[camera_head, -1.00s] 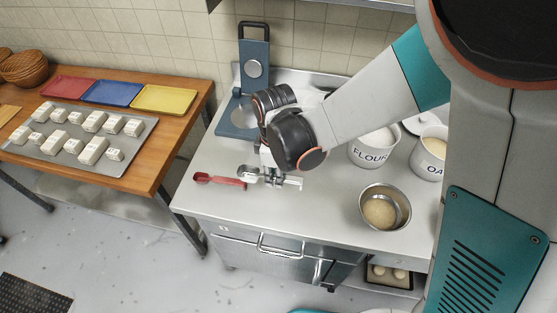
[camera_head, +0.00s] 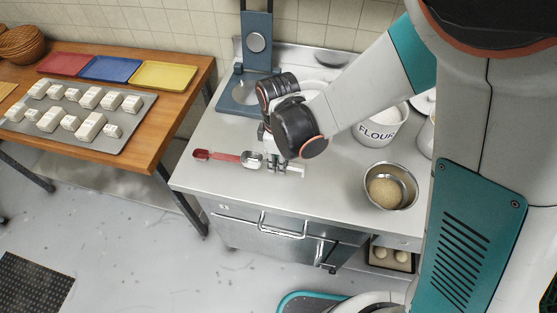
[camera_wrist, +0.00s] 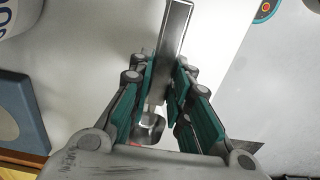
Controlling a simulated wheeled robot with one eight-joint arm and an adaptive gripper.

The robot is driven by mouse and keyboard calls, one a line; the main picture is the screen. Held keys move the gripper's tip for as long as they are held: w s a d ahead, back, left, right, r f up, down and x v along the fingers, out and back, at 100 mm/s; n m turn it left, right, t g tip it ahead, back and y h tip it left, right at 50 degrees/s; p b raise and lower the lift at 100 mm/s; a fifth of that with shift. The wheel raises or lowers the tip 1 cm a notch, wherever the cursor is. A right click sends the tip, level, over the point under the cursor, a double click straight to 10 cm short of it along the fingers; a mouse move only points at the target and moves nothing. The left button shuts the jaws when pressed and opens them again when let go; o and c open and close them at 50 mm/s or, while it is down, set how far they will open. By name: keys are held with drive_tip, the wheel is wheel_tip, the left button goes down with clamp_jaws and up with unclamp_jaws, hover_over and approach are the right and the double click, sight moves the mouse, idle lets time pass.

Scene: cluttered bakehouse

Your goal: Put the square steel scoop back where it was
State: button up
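The square steel scoop (camera_head: 251,160) is at my gripper (camera_head: 284,170) over the steel counter, its bowl to the left and its handle running right between the fingers. In the wrist view the long steel handle (camera_wrist: 174,45) passes between the fingers of my gripper (camera_wrist: 163,95), which close on it from both sides. The bowl (camera_wrist: 150,128) shows below, partly hidden by the fingers. A red scoop (camera_head: 217,156) lies just left of the steel bowl. I cannot tell whether the steel scoop touches the counter.
A blue press-like device (camera_head: 245,92) stands behind. A flour canister (camera_head: 378,128) and a steel bowl (camera_head: 407,194) with pale contents stand right on the counter (camera_head: 325,195). The counter's front is clear. A wooden table (camera_head: 165,115) with trays is at left.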

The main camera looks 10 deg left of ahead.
drive_tip(key=o, duration=0.3)
drive_tip(key=shift+r+p, duration=0.55)
drive_tip(key=shift+r, duration=0.05)
wheel_tip(320, 180, up, 12)
drive_tip(key=p, duration=0.2)
drive_tip(key=shift+s+f, duration=0.15)
drive_tip(key=shift+f, duration=0.05)
